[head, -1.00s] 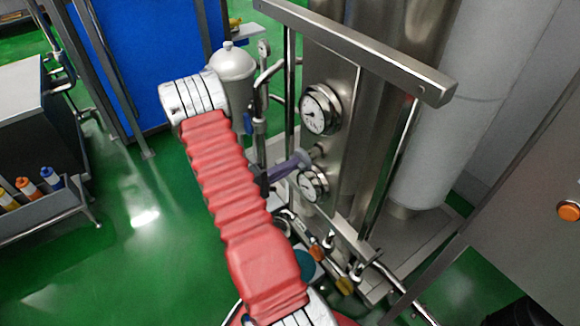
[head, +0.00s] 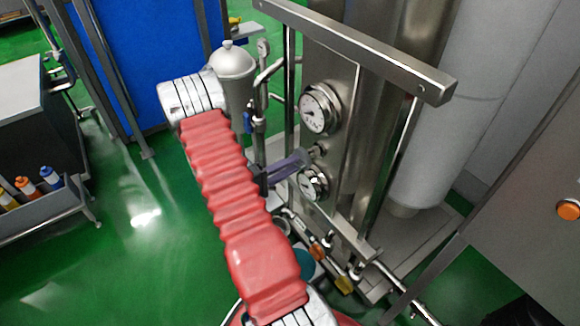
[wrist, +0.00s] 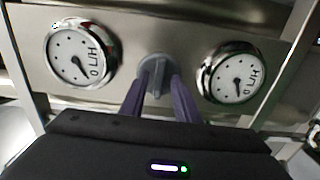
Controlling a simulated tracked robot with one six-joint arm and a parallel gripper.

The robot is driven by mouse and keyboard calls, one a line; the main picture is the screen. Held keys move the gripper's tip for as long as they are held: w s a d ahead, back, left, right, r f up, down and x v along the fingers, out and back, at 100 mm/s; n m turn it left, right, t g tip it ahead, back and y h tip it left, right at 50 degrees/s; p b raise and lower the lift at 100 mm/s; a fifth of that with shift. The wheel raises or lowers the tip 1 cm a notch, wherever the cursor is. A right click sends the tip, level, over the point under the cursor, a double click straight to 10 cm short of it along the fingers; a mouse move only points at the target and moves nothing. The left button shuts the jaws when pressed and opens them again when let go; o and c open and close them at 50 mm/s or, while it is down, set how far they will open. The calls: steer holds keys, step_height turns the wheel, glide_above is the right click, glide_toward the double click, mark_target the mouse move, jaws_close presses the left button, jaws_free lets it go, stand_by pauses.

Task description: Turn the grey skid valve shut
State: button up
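The grey skid valve (wrist: 156,70) is a small knob with a raised bar, on a steel panel between two round dial gauges in the wrist view. Its bar stands roughly upright there. In the head view the valve (head: 319,149) shows small, between the upper and lower gauges. My gripper (wrist: 158,82) points at the panel, with its two purple-grey fingers apart, one on each side of the valve's bar. I cannot tell whether the fingertips touch the bar. In the head view my gripper (head: 304,160) reaches the panel from the left, partly hidden behind my red arm.
The left gauge (wrist: 82,54) and right gauge (wrist: 232,74) sit close beside the fingers. A steel frame bar (head: 360,52) runs above the panel. Pipes with an orange and a yellow handle (head: 344,284) lie below. Green floor is open at the left.

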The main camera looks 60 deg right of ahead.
steer(key=v, duration=1.3)
steer(key=shift+a, duration=0.3)
steer(key=shift+w, duration=0.15)
steer(key=s+a+f+n+g+y, duration=0.2)
steer(key=s+a+f+n+y, duration=0.15)
steer(key=s, duration=0.25)
steer(key=a+r+t+y, duration=0.1)
steer(key=a+r+y, duration=0.2)
steer(key=a+y, duration=0.4)
steer(key=w+a+r+n+t+y, duration=0.2)
steer(key=a+r+t+y, duration=0.3)
steer(key=a+r+t, duration=0.9)
steer(key=a+r, duration=0.9)
steer(key=r, duration=0.3)
steer(key=shift+w+a+t, duration=0.4)
